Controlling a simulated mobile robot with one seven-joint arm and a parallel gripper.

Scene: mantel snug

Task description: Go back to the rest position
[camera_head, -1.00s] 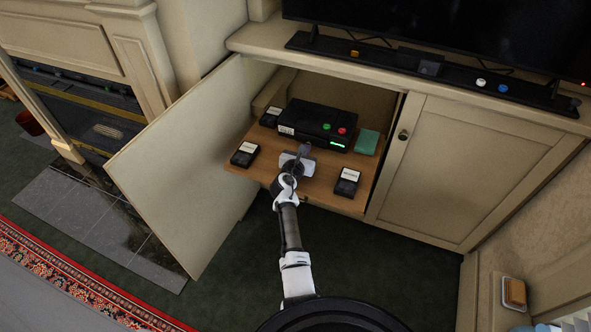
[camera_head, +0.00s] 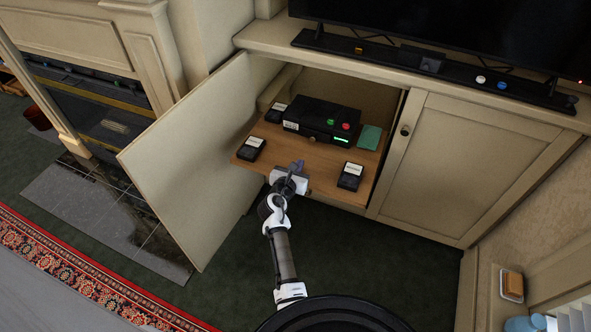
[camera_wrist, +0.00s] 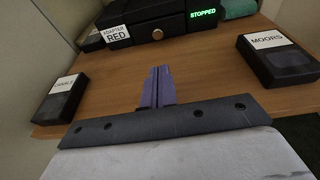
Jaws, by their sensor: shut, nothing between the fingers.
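My gripper (camera_head: 296,166) is at the front edge of the pull-out wooden shelf (camera_head: 322,188), between two black cassettes. In the wrist view its purple fingers (camera_wrist: 158,85) are together with nothing between them. In the head view the player (camera_head: 305,122) has a green and a red button on top. My forearm reaches up from the bottom of the head view.
Cassettes marked "MOORS" (camera_wrist: 278,59) and another (camera_wrist: 62,98) lie either side of my gripper; a third (camera_head: 276,113) is behind. A green block (camera_head: 369,137) sits right of the player. The open cabinet door (camera_head: 195,160) stands left. Dark carpet (camera_head: 360,250) is clear.

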